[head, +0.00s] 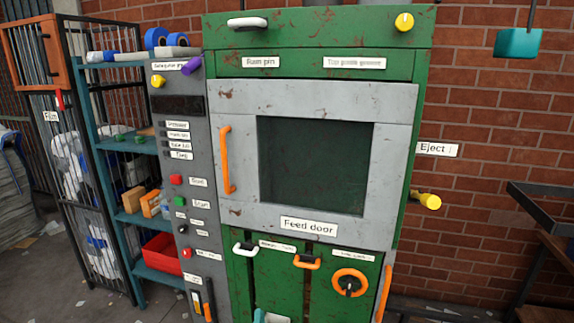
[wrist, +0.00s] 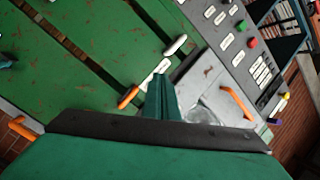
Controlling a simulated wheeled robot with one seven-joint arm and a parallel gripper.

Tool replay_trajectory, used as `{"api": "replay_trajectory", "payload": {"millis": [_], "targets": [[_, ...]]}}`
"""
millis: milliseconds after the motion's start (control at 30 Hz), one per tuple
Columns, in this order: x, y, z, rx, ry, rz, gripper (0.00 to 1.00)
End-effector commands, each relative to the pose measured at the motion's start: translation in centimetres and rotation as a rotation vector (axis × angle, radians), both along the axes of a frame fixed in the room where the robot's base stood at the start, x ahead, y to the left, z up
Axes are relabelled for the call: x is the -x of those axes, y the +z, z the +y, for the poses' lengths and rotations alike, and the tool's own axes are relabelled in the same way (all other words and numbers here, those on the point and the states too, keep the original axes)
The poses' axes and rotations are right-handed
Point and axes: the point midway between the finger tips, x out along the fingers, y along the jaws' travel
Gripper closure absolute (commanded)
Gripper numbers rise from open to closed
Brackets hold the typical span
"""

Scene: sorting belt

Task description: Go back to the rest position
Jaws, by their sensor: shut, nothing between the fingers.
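My gripper (wrist: 162,97) shows in the wrist view as teal fingers pressed together, with nothing between them. It points toward the front of a green and grey machine, near a white handle (wrist: 175,46) and an orange handle (wrist: 128,97). In the head view, only a small teal piece at the bottom edge may belong to my gripper; the rest is out of frame. The machine's grey feed door (head: 400,160) appears closed, with an orange handle (head: 227,160) on its left side.
A grey control panel (head: 188,145) with buttons stands left of the door. A teal shelf (head: 160,275) holds a red bin (head: 160,255). A black wire cage (head: 110,255) stands further left. A teal block (head: 518,43) hangs at upper right. A yellow knob (head: 430,202) sticks out below the Eject sign.

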Motion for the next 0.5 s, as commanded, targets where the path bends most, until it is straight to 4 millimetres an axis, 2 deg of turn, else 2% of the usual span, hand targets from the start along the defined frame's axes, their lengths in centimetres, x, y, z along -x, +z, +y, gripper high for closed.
{"api": "replay_trajectory", "payload": {"millis": [33,200,500], "targets": [[1.9,-1.4,-1.2,0.046,-0.003,0.005,1.0],[7.6,-4.6,-4.1,0.192,-0.004,0.008,1.0],[18.6,-8.2,-7.7,0.42,0.006,0.024,1.0]]}}
